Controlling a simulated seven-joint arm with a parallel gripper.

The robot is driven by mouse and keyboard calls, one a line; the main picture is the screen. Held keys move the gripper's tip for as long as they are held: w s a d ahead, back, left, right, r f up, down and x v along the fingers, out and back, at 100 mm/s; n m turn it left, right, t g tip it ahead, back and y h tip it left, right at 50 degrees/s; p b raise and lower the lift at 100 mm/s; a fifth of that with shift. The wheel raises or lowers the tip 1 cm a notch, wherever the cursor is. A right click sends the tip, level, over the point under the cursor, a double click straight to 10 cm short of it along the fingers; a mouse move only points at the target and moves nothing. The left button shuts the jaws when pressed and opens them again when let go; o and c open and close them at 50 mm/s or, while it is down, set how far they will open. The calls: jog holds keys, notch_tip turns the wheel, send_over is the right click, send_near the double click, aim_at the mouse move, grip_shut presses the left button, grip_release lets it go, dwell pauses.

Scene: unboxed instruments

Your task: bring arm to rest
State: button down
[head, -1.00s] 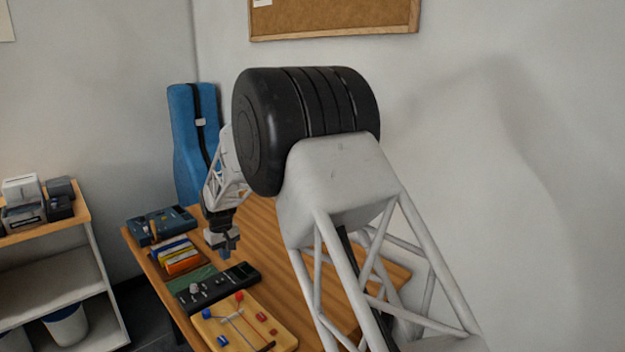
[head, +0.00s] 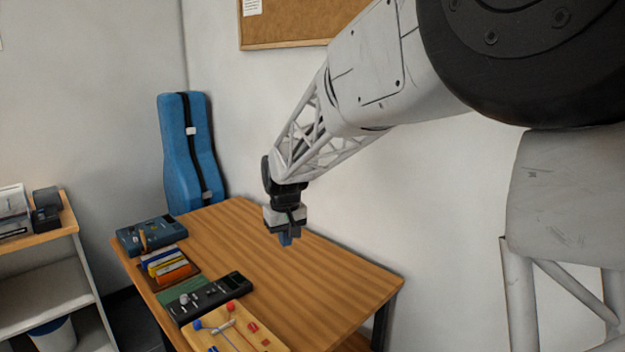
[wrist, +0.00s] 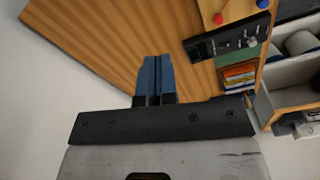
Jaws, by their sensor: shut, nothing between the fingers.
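My gripper (head: 288,239) hangs pointing down above the wooden table (head: 262,262), over its right rear part near the wall. Its blue fingers are together with nothing between them. In the wrist view, the gripper (wrist: 155,75) shows closed fingers against the bare wood of the table (wrist: 120,38). My arm reaches across from the right side of the head view, well above the tabletop.
Along the table's left side are a blue device (head: 152,235), a tray of coloured blocks (head: 168,266), a black device (head: 212,297) and a wooden board with coloured parts (head: 240,328). A blue instrument case (head: 188,150) stands behind. The table's middle and right are clear.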

jog(key=s+d+r+m, duration=0.1)
jog(key=s+d+r, duration=0.2)
jog(key=s+d, duration=0.55)
jog(key=s+d+r+m, duration=0.2)
jog(key=s+d+r, duration=0.1)
jog(key=s+d, duration=0.55)
jog(key=s+d+f+m, duration=0.1)
jog(key=s+d, duration=0.3)
jog(key=s, duration=0.7)
jog(key=s+d+f+m+t, duration=0.1)
jog(key=s+d+f, duration=0.2)
jog(key=s, duration=0.8)
jog(key=shift+s+d+m+t+h, duration=0.15)
jog(key=shift+d+m+t+h, duration=0.2)
jog(key=shift+d, duration=0.35)
